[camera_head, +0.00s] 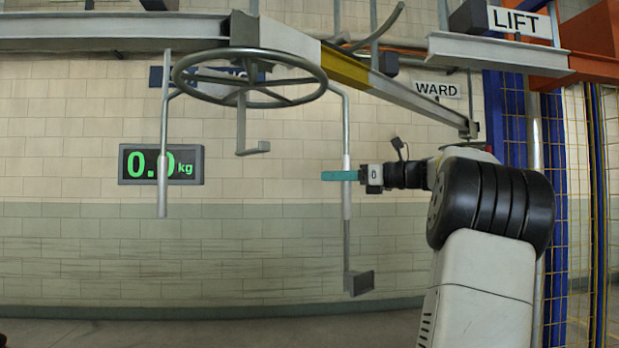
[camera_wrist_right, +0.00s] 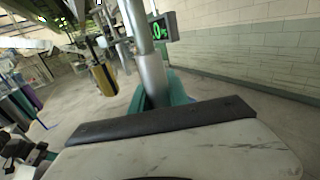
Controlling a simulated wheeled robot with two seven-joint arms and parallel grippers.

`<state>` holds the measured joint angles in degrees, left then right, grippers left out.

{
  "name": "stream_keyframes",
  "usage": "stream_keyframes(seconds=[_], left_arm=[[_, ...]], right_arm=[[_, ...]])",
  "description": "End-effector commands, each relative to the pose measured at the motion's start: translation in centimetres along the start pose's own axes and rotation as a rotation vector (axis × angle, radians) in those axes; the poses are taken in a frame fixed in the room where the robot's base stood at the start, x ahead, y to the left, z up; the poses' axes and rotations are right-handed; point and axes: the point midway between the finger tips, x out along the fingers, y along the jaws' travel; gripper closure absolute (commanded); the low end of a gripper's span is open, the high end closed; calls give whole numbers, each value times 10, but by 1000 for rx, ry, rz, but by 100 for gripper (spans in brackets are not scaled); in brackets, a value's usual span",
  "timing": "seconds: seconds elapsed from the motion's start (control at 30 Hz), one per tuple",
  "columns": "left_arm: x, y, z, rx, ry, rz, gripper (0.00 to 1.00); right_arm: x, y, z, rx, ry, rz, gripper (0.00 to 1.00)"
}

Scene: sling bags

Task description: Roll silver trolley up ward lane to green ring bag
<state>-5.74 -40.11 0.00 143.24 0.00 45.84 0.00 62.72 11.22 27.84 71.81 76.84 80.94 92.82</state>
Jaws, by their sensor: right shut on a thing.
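My right gripper (camera_head: 341,175), with teal fingers, is shut around a pale upright bar (camera_head: 347,200) that hangs beneath the overhead rail and ends in a grey foot. The bar's top bends in behind a round grey handwheel (camera_head: 250,52); it may be part of the silver trolley, but I cannot tell. In the right wrist view the bar (camera_wrist_right: 150,75) runs up between the teal fingers. The ward lane (camera_head: 415,98) is the rail running right under the WARD sign, with a yellow section. I cannot make out a green ring bag. My left gripper is not in view.
A black display (camera_head: 161,164) reads 0.0 kg on the tiled wall. A WARD sign (camera_head: 436,90) and a LIFT sign (camera_head: 519,22) hang at the right, near blue posts and yellow mesh. Dark and yellow hanging shapes (camera_wrist_right: 104,79) show in the wrist view.

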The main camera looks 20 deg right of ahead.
Motion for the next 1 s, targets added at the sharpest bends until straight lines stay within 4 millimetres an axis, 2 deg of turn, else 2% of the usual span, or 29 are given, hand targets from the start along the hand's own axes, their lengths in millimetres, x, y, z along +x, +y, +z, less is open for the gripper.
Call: stream_keyframes(seconds=[0.13,0.37,0.4,0.5,0.83,1.0], left_arm=[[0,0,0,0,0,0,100],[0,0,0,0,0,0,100],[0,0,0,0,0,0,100],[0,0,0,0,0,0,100],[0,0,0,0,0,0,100],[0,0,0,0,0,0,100]], right_arm=[[-6,-15,2,-3,-3,-3,100],[-7,-15,1,-1,-2,-2,100],[-6,-15,1,-1,-2,-2,75],[-6,-15,1,-1,-1,-2,57],[-8,-16,0,-1,-1,-3,57],[-28,-16,0,-1,0,-7,57]])
